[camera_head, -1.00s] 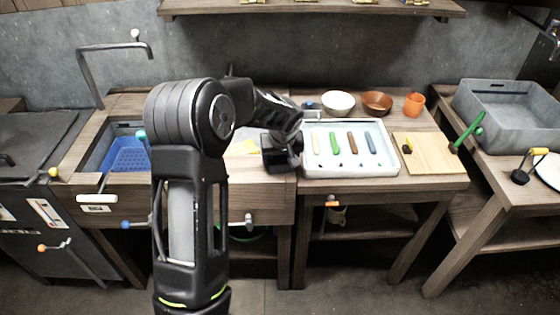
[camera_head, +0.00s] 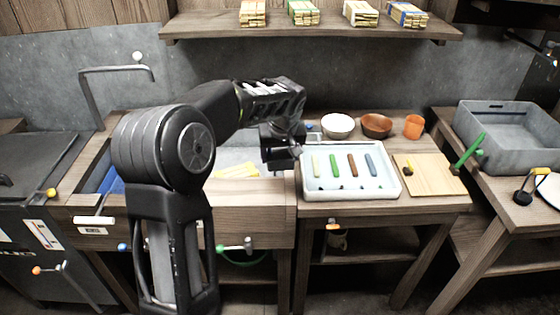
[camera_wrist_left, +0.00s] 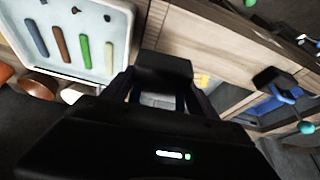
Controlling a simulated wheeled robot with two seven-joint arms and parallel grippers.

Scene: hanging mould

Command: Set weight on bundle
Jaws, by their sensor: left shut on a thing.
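Several banded bundles of thin sticks lie on the upper shelf: one with a yellowish band (camera_head: 253,13), a green-banded one (camera_head: 303,12), a pale-banded one (camera_head: 360,13) and a blue-banded one (camera_head: 406,14). My left gripper (camera_head: 282,150) is in front of the wall, beside the white tray's left edge and below the shelf. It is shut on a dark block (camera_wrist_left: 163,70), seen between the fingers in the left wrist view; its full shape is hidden. A black weight-like piece with a yellow handle (camera_head: 523,195) stands on the right table. My right gripper is not in view.
The white tray (camera_head: 395,188) holds several coloured bars. Bowls (camera_head: 337,125) and an orange cup (camera_head: 414,127) stand behind it. A cutting board (camera_head: 430,178) and a grey bin (camera_head: 510,145) are to the right. The shelf's front edge (camera_head: 310,32) overhangs the counter.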

